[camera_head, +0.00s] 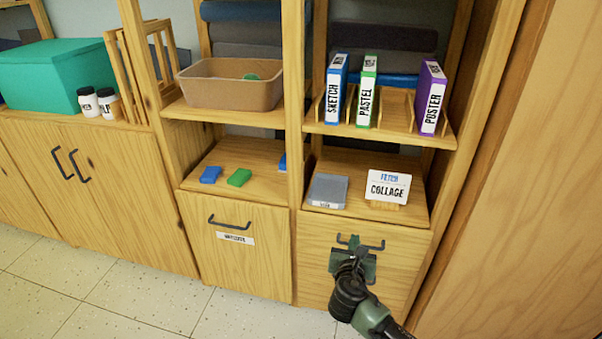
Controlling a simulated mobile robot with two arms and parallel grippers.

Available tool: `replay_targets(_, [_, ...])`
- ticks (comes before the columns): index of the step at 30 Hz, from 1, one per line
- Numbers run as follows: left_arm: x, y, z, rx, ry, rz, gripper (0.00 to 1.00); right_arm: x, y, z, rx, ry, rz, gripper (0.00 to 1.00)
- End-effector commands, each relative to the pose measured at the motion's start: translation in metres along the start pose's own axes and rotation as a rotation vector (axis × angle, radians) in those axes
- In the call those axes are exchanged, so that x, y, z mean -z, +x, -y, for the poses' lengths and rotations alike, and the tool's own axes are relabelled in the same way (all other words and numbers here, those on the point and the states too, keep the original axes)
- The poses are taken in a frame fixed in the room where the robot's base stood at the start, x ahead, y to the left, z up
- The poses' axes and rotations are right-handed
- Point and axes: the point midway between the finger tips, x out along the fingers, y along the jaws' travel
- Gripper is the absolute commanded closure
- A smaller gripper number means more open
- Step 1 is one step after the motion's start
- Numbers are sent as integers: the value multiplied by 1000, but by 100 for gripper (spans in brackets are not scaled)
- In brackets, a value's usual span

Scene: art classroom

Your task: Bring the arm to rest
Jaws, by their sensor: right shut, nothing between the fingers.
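My right gripper (354,255) is at the lower right, in front of the right-hand cabinet door (315,262). It is shut and empty. It overlaps the dark bar handle (375,246) of that door in the view; I cannot tell whether it touches the handle. The door looks closed. My right arm comes in from the bottom edge. My left gripper is not in view.
Above the door, a shelf holds a grey box (327,190) and a "COLLAGE" sign (388,187). Higher up stand binders labelled SKETCH (335,90), PASTEL (366,92) and POSTER (431,98). A tan bin (231,87) sits left. The tiled floor (140,300) is clear at lower left.

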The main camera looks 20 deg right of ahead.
Motion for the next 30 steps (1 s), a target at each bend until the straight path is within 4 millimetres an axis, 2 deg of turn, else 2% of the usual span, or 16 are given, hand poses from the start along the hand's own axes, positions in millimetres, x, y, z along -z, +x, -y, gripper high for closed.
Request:
replay_targets(2, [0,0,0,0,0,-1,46,2,0,0,0,6,-5,100])
replay_targets(5, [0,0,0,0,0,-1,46,22,-3,2,2,77,-52,100])
replay_targets(8, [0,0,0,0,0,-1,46,70,-13,9,21,266,-163,100])
replay_targets(11, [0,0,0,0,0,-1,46,138,-34,19,89,558,-323,100])
replay_targets(12, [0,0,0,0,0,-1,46,167,-46,25,134,689,-387,100])
replay_targets(15, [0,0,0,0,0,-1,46,234,-81,36,284,1019,-530,100])
replay_targets(18, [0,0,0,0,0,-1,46,291,-120,48,472,1322,-628,100])
replay_targets(21, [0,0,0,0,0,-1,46,334,-157,58,666,1572,-679,100])
replay_targets(24, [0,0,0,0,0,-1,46,368,-192,66,857,1779,-694,100])
replay_targets(30, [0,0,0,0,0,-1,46,420,-258,80,1248,2118,-639,100])
